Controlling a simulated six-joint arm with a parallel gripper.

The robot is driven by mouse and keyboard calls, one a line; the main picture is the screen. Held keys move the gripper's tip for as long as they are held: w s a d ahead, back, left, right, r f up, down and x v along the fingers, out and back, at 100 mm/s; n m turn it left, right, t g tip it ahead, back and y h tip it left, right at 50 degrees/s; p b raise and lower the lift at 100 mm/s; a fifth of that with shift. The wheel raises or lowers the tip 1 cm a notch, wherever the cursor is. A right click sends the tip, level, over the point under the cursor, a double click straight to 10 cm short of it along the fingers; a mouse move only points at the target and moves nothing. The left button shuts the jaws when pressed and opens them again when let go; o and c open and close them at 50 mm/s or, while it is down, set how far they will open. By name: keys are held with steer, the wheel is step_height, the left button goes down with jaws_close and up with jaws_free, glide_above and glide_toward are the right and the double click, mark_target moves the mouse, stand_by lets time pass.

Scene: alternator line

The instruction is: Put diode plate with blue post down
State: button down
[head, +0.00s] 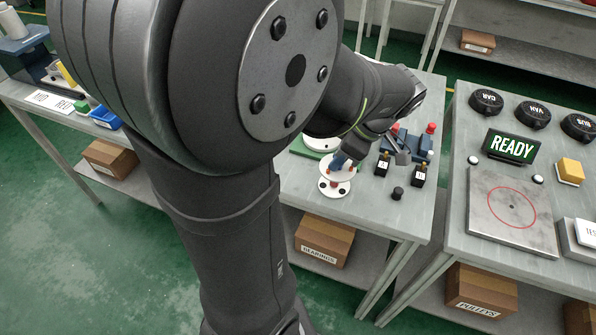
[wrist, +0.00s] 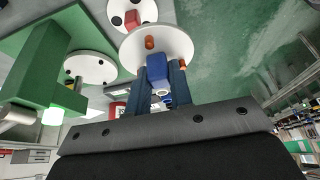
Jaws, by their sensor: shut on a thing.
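The diode plate with the blue post is a white disc (head: 333,162) held by my gripper (head: 347,158). In the wrist view, my gripper (wrist: 162,72) is shut on the blue post (wrist: 156,74), and the white plate (wrist: 178,42) with an orange stud shows beyond the fingertips. A second white plate (head: 330,191) with reddish marks is below the held plate at the table's front edge. In the wrist view, a white plate with a red post (wrist: 124,21) appears just beyond the held one. I cannot tell the gap between the plates.
Black-and-yellow blocks (head: 382,166), a black knob (head: 397,193) and a blue rack with red knobs (head: 412,146) stand to the right. A green fixture (wrist: 40,62) with a white disc (wrist: 92,67) shows in the wrist view. My arm hides much of the table.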

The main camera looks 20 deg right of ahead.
steer(key=w+a+f, duration=0.1)
steer(key=w+f, duration=0.1)
steer(key=w, duration=0.1)
steer(key=w+a+f, duration=0.2)
steer(key=w, duration=0.1)
steer(key=w+a+f, duration=0.2)
steer(key=w, duration=0.2)
steer(key=shift+a+f, duration=0.1)
steer(key=shift+f, duration=2.3)
steer(key=shift+f, duration=0.15)
steer(key=c, duration=1.3)
jaws_free()
steer(key=v, duration=1.2)
